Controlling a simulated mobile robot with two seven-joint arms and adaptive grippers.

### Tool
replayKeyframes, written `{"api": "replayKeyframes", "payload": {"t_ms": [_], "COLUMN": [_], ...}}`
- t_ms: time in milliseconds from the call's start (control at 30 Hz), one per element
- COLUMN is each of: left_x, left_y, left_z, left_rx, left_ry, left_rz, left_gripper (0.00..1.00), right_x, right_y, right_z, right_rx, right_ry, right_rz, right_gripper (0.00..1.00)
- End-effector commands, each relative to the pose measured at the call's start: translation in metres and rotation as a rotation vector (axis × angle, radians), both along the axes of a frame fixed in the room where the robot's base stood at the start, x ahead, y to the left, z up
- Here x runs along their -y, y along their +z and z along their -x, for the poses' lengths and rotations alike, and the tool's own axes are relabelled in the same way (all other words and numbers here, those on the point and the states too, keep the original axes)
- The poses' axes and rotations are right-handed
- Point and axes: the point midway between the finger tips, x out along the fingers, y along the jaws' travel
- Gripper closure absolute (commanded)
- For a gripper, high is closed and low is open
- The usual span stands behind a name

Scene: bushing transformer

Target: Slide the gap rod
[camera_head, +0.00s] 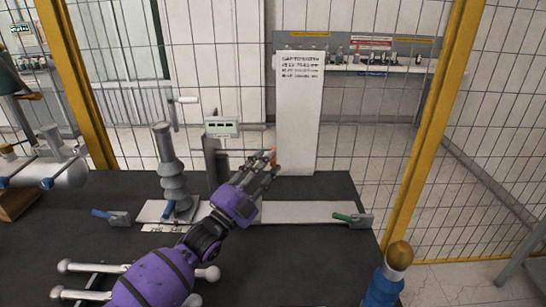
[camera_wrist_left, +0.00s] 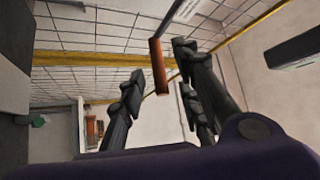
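My left gripper (camera_head: 268,166) reaches over the dark bench in the head view, in front of a white upright panel. Its fingers are spread open. A small orange-brown handle (camera_head: 273,157) shows at the fingertips. In the left wrist view the handle (camera_wrist_left: 158,66) is on the end of a thin dark rod (camera_wrist_left: 170,20), which looks like the gap rod. There the handle lies between the spread fingers of my left gripper (camera_wrist_left: 157,72), with a visible gap to the finger on the left. I cannot tell whether it touches the others. My right gripper is not in view.
A meter box (camera_head: 222,128) and the white panel (camera_head: 298,115) stand behind. A mesh fence with yellow posts (camera_head: 432,130) encloses the bench.

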Motion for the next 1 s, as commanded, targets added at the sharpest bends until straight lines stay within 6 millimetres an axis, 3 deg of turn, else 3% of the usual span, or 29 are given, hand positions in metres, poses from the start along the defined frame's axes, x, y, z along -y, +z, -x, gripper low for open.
{"api": "replayKeyframes", "payload": {"t_ms": [200, 533, 767, 1000], "left_x": [0.015, 0.018, 0.018, 0.018], "left_y": [0.011, 0.011, 0.011, 0.010], "left_z": [-0.018, -0.021, -0.021, -0.021], "left_rx": [0.000, -0.002, -0.002, -0.005], "left_ry": [0.000, 0.000, 0.000, -0.001], "left_rz": [0.000, 0.000, 0.000, 0.000], "left_gripper": [0.69, 0.69, 0.98, 1.00], "right_x": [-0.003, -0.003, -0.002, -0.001], "right_y": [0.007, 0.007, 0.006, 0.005], "right_z": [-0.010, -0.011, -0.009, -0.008], "right_rx": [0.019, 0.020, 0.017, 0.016], "right_ry": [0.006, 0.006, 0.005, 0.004], "right_rz": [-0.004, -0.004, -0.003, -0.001], "right_gripper": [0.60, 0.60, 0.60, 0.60]}}
